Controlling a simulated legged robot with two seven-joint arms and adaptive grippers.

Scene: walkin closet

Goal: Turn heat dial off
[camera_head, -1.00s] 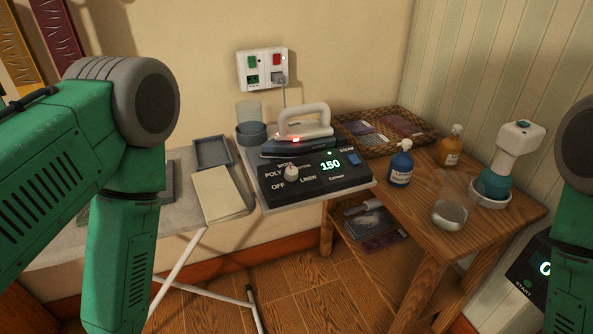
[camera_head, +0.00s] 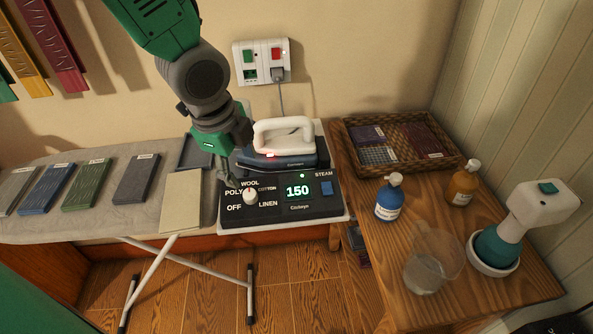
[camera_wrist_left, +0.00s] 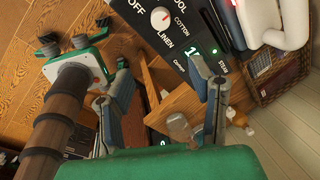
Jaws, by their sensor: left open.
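The heat dial (camera_head: 250,195) is a small white knob on the black control panel of the iron station (camera_head: 300,208). OFF, POLY, WOOL, COTTON and LINEN are printed around it, and the display (camera_head: 297,190) reads 150. A red mark shows on the knob in the left wrist view (camera_wrist_left: 161,17); I cannot tell exactly which setting it points at. My left gripper (camera_head: 228,165) hangs over the panel's back left, just above and behind the dial, apart from it. Its fingers (camera_wrist_left: 164,78) are spread and empty in the left wrist view. My right gripper is not in the head view.
The iron (camera_head: 284,145) rests behind the panel, its red light lit. A beige pad (camera_head: 181,200) lies left of it on the ironing board. A blue bottle (camera_head: 389,202), an amber bottle (camera_head: 463,186) and a basket (camera_head: 347,130) stand on the wooden table to the right.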

